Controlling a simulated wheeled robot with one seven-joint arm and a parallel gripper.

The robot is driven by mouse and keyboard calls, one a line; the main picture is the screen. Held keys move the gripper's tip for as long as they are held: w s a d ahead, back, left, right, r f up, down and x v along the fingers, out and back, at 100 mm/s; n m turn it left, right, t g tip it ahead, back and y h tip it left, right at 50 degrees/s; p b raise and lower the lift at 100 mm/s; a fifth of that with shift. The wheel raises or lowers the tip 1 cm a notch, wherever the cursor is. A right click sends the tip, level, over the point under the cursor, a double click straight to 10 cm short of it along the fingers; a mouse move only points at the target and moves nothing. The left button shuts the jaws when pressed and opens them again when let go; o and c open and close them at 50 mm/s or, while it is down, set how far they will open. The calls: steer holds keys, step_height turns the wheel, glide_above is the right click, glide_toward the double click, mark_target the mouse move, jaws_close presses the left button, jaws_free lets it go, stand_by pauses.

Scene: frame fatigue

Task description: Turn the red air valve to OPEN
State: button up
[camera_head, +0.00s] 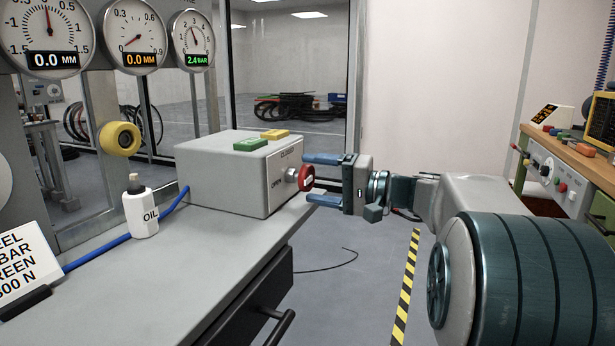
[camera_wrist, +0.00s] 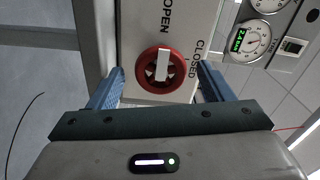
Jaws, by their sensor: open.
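The red air valve (camera_head: 306,178) is a round knob on the right face of a grey box (camera_head: 212,180). That face reads CLOSED at the top and OPEN at the left. In the wrist view the red valve (camera_wrist: 146,76) carries a white bar (camera_wrist: 162,64) running up-down, its upper end on the side of the OPEN lettering. My gripper (camera_head: 318,178) is open, level with the valve and facing it. Its blue fingers stand on either side of the knob, with gaps visible in the wrist view (camera_wrist: 160,85). I cannot tell how far they reach past the rim.
The box stands on a grey bench (camera_head: 190,270), with green (camera_head: 250,145) and yellow (camera_head: 275,134) buttons on top. An oil bottle (camera_head: 140,212) stands left of it. A gauge (camera_head: 192,38) reads 2.4 bar. A second bench (camera_head: 570,150) is at right; the floor between is mostly clear.

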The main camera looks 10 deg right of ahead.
steer(key=p+v, duration=0.2)
steer(key=v, duration=0.9)
steer(key=s+a+r+g+h+p, duration=0.1)
steer(key=s+a+g+h+p, duration=0.25)
steer(key=a+p, duration=0.35)
steer(key=s+a+r+g+h+p, duration=0.2)
steer(key=s+a+g+p, duration=0.3)
steer(key=p, duration=0.4)
steer(key=s+d+r+n+h+p, duration=0.1)
steer(key=s+r+n+h+p, duration=0.3)
steer(key=p, duration=1.3)
steer(key=s+r+h, duration=0.3)
steer(key=s+h, duration=0.2)
steer(key=s, duration=0.2)
steer(key=shift+n+t+p, duration=0.3)
steer(key=shift+t+p, duration=0.05)
